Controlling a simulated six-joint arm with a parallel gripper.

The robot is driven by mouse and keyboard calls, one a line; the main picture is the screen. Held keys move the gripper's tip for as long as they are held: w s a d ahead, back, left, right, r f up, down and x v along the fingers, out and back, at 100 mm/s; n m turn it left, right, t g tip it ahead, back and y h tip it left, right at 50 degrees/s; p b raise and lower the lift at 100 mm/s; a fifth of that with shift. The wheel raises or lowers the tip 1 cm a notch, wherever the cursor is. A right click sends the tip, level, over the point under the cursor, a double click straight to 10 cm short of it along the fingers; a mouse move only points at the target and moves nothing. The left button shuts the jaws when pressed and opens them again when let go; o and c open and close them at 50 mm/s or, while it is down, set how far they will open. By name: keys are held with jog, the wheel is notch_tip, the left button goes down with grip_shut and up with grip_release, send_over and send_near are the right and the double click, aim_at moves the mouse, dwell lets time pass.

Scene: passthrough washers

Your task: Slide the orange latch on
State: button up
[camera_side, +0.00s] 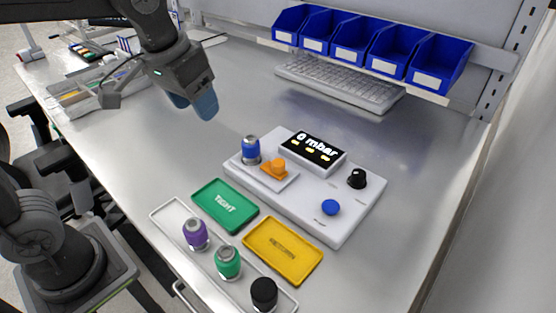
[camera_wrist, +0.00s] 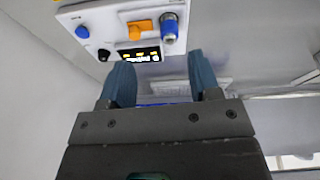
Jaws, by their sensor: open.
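The orange latch (camera_side: 273,168) sits on a small white plate on the white test box (camera_side: 342,233), right beside a blue and metal cylinder (camera_side: 251,151) that stands upright. In the wrist view the orange latch (camera_wrist: 140,29) lies left of the blue cylinder (camera_wrist: 169,27), near the top of the picture. My gripper (camera_side: 196,104) is open and empty. It hangs up and to the left of the box, apart from the latch. In the wrist view its two blue fingers (camera_wrist: 160,80) point toward the box.
The display (camera_side: 313,148) reads 0 mbar. A black knob (camera_side: 357,178) and blue button (camera_side: 330,207) are on the box. A green tray (camera_side: 225,204), yellow tray (camera_side: 283,251) and a rack with purple (camera_side: 195,233), green (camera_side: 228,262) and black (camera_side: 264,294) cylinders lie in front. Keyboard (camera_side: 341,83) behind.

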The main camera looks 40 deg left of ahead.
jog(key=w+d+g, duration=0.2)
jog(key=w+d, duration=0.1)
jog(key=w, duration=0.3)
jog(key=n+g, duration=0.1)
send_near(279, 162)
jog(key=shift+y, duration=0.3)
notch_tip(279, 162, down, 10)
jog(key=shift+w+r, duration=0.1)
jog(key=shift+r, duration=0.05)
jog(key=shift+d, duration=0.1)
grip_shut()
